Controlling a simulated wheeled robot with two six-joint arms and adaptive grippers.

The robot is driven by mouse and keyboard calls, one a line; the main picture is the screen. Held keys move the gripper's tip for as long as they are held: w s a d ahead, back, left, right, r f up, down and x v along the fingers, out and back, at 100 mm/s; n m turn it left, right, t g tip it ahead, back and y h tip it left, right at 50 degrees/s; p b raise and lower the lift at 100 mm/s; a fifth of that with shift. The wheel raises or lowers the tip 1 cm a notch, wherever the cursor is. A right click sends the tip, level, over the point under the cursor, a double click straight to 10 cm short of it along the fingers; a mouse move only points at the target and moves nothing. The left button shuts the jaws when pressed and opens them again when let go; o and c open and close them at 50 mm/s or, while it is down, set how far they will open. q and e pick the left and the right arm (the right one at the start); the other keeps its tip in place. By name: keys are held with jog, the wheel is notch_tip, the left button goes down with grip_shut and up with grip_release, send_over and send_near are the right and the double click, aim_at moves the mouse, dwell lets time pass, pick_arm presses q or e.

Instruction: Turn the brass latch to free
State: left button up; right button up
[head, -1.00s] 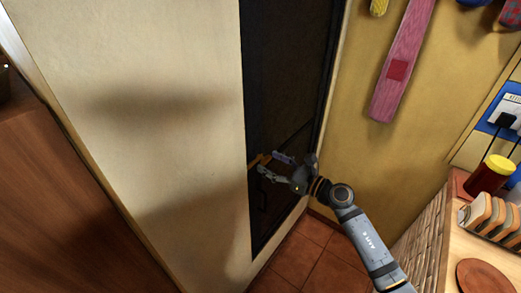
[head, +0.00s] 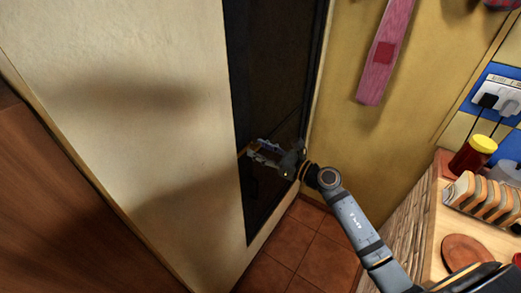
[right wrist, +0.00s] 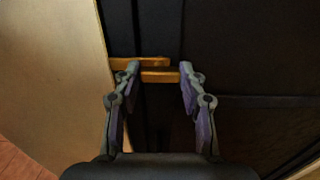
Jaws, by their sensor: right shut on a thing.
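The brass latch (right wrist: 158,76) shows in the right wrist view as two short, level brass bars on the dark door (right wrist: 240,60), one a little above the other. My right gripper (right wrist: 159,74) is shut on the latch, with a fingertip at each end of the lower bar. The upper bar runs left past the left finger. In the head view my right gripper (head: 256,151) is at the left edge of the dark door, and its fingers mostly hide the latch. My left gripper is not in view.
A pale wall (head: 110,120) stands left of the door, and a yellow wall (head: 345,140) stands right of it. A counter with a toast rack (head: 485,195), a red jar with a yellow lid (head: 473,155) and a round brown board (head: 468,252) is at the right. Tiled floor (head: 305,240) lies below.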

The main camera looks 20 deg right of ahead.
jog(key=m+p, duration=0.3)
jog(key=shift+r+m, duration=0.2)
jog(key=shift+m, duration=0.1)
jog(key=m+p, duration=0.4)
jog(key=m, duration=0.1)
jog(key=shift+m, duration=0.3)
jog(key=m+p, duration=0.4)
jog(key=m, duration=0.1)
jog(key=shift+f+m+p, duration=0.15)
jog(key=shift+m+p, duration=1.1)
jog(key=shift+m, duration=0.45)
jog(key=o, duration=1.2)
jog(key=shift+c, duration=0.2)
